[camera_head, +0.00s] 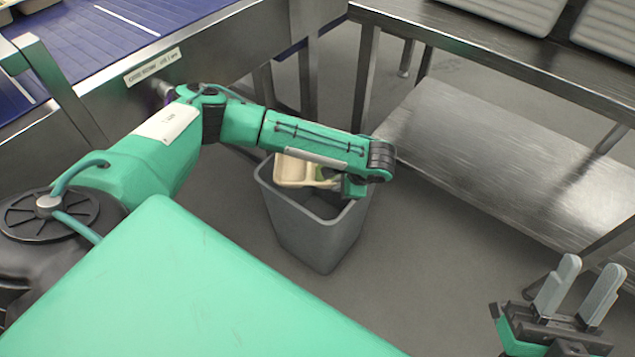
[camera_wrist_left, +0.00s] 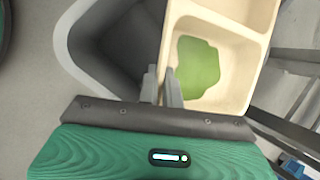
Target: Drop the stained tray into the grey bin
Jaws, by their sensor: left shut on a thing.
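The stained tray (camera_head: 294,169) is cream-coloured with compartments, and my left arm partly hides it in the head view. In the left wrist view the tray (camera_wrist_left: 222,62) shows a green stain (camera_wrist_left: 198,68) in one compartment. My left gripper (camera_wrist_left: 163,84) is shut on the tray's wall. It holds the tray over the open mouth of the grey bin (camera_head: 317,236), whose rim also shows in the left wrist view (camera_wrist_left: 66,50). My right gripper (camera_head: 577,290) is open and empty at the lower right of the head view.
A conveyor with a blue belt (camera_head: 95,42) runs along the upper left. A steel table with a lower shelf (camera_head: 490,160) stands at the right, with pale trays (camera_head: 515,12) on top. Grey floor is clear around the bin's front.

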